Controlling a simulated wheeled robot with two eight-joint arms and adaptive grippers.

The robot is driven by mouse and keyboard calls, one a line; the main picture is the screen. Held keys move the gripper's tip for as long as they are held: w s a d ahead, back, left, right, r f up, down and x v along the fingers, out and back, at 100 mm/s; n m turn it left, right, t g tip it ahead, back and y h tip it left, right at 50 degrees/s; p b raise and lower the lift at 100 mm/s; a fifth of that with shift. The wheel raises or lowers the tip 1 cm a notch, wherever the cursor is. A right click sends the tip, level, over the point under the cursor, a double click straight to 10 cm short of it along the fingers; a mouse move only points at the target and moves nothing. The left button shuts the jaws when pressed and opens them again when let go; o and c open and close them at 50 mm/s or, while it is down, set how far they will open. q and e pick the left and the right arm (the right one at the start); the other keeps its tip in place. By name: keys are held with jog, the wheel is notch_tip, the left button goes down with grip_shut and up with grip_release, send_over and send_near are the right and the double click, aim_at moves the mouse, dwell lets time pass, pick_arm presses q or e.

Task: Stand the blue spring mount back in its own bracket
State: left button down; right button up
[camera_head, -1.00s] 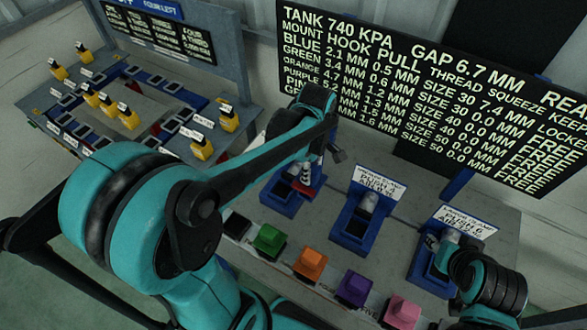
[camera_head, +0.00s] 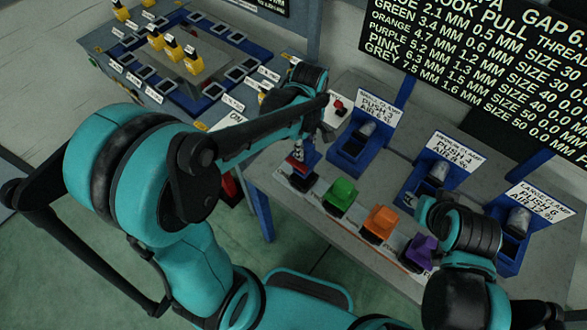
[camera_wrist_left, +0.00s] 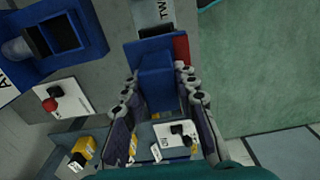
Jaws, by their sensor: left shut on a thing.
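The blue spring mount (camera_wrist_left: 157,80) sits between the fingers of my left gripper (camera_wrist_left: 158,108) in the left wrist view. In the head view, my left gripper (camera_head: 300,158) reaches down at the left end of the mount row, just behind and above a black, empty-looking bracket (camera_head: 299,181). The arm and fingers hide most of the blue mount there. I cannot tell whether it touches the bracket. My right gripper (camera_head: 418,208) hangs in front of the medium clamp, and its fingers are too small to read.
Green (camera_head: 340,193), orange (camera_head: 379,222) and purple (camera_head: 419,250) mounts stand along the bench front. Blue clamps with white signs, including the small clamp (camera_head: 352,152), stand behind. A red button on a white plate (camera_wrist_left: 60,100) lies beside the gripper. A panel with yellow pieces (camera_head: 194,62) is at left.

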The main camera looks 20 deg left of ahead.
aim_at(305, 161)
pick_arm(q)
notch_tip(305, 161, down, 3)
jog(key=shift+w+d+r, duration=0.15)
jog(key=shift+f+b, duration=0.35)
jog(key=shift+f, duration=0.25)
notch_tip(305, 161, down, 2)
jog(key=shift+f+b, duration=0.2)
jog(key=shift+b, duration=0.15)
jog(key=shift+f, duration=0.2)
jog(key=shift+f, duration=0.15)
jog(key=c, duration=1.2)
grip_release()
